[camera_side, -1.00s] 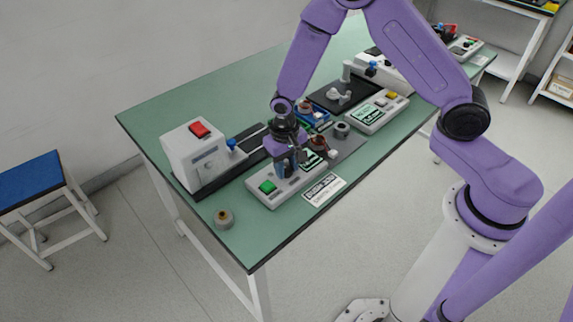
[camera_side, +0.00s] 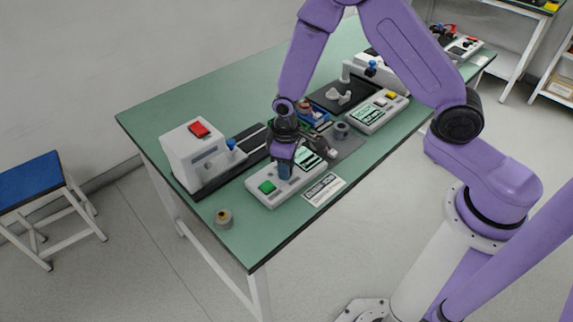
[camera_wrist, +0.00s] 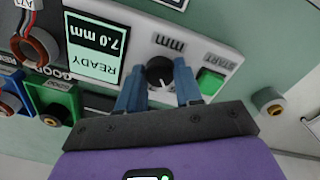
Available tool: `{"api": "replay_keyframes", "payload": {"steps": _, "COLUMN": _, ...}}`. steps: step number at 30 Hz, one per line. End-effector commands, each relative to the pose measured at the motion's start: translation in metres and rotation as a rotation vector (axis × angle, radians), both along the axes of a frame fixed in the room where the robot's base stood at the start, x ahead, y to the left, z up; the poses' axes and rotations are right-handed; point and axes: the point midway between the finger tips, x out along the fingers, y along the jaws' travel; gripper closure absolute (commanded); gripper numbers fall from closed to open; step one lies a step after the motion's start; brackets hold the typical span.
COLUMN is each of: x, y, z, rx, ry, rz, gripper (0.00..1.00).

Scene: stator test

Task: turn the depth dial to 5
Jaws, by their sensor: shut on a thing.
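The depth dial (camera_wrist: 159,70) is a round black knob on a light grey panel (camera_side: 256,191), marked "mm" beside it. The panel's screen (camera_wrist: 95,45) shows "READY" and "7.0 mm", upside down in the wrist view. The green START button (camera_wrist: 210,82) sits on the other side of the dial. My gripper (camera_wrist: 157,76) has its two blue fingers on either side of the dial, shut on it. In the side view my gripper (camera_side: 285,170) is down at the panel and hides the dial.
A white machine (camera_side: 190,160) with a red top button and a blue-knobbed lever stands left of the panel. A small round part (camera_side: 223,217) lies near the table corner. A label card (camera_side: 324,189) is in front. A green bin (camera_wrist: 55,100) and wound ring (camera_wrist: 38,48) are close by.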

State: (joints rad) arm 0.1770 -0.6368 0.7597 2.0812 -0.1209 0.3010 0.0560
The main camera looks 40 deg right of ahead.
Motion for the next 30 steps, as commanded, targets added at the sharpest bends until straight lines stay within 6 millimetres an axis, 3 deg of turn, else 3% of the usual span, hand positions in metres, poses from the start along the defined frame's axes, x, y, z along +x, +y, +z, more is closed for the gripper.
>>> {"api": "replay_keyframes", "payload": {"steps": 20, "x": 0.0004, "y": -0.0002, "z": 0.0007, "rx": 0.001, "ry": -0.001, "rz": 0.070, "gripper": 0.96}}
{"api": "replay_keyframes", "payload": {"steps": 21, "x": 0.0004, "y": -0.0002, "z": 0.0007, "rx": 0.001, "ry": -0.001, "rz": 0.070, "gripper": 0.59}}
{"api": "replay_keyframes", "payload": {"steps": 23, "x": 0.0004, "y": -0.0001, "z": 0.0006, "rx": 0.001, "ry": -0.001, "rz": 0.070, "gripper": 0.40}}
{"api": "replay_keyframes", "payload": {"steps": 30, "x": 0.0003, "y": -0.0001, "z": 0.0003, "rx": 0.000, "ry": 0.000, "rz": 0.070, "gripper": 0.40}}
